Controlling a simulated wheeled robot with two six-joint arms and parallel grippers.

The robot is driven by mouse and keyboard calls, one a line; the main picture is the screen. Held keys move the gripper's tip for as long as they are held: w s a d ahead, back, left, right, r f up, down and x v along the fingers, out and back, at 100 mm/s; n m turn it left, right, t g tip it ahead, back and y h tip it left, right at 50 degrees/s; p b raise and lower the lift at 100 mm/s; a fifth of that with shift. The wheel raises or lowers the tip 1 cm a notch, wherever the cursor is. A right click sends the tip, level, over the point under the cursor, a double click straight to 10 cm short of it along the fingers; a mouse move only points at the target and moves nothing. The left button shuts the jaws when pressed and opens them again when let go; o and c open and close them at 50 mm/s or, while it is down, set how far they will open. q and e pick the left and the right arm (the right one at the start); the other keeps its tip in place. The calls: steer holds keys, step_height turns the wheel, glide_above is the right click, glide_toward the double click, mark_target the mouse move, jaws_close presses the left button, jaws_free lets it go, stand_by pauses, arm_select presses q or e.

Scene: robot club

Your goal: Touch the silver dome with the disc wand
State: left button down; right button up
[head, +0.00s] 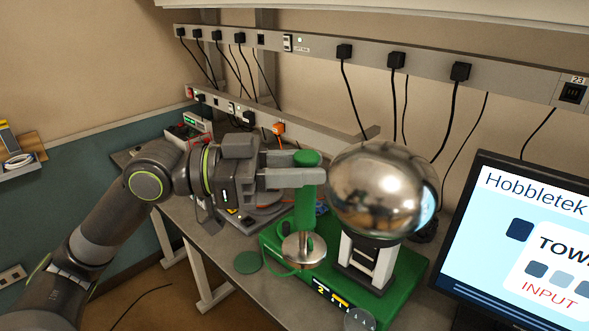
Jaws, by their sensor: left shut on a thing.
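The silver dome (383,187) is a shiny ball on a white and black column, standing on a green base (397,296). The disc wand (306,207) has a green handle and a metal shaft ending in a silver disc (303,251). My left gripper (312,176) is shut on the wand's green handle and holds it upright, disc down. The wand is just left of the dome, and the disc hangs below the dome's level, over the green base. In this view I cannot tell how wide the gap between wand and dome is. My right gripper is not in view.
A monitor (530,235) stands at the right. Power strips (425,66) with black plugs and hanging cables run along the wall behind. A flat green disc (248,263) lies on the grey table left of the base. Small devices sit behind my left arm.

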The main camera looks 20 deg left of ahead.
arm_select(q)
steer(key=w+d, duration=0.2)
steer(key=w, duration=0.3)
steer(key=shift+w, duration=0.3)
steer(key=shift+w+d+b, duration=0.25)
steer(key=shift+w+b, duration=0.05)
steer(key=shift+w, duration=0.35)
steer(key=shift+w+d+b, duration=0.25)
steer(key=shift+w+b, duration=0.05)
steer(key=shift+w, duration=0.3)
stand_by(0.4)
stand_by(1.0)
steer(key=shift+s+a, duration=0.4)
steer(key=shift+s, duration=0.7)
steer(key=shift+s+a, duration=0.4)
steer(key=shift+s, duration=0.65)
steer(key=shift+s+a, duration=0.4)
steer(key=shift+s, duration=0.7)
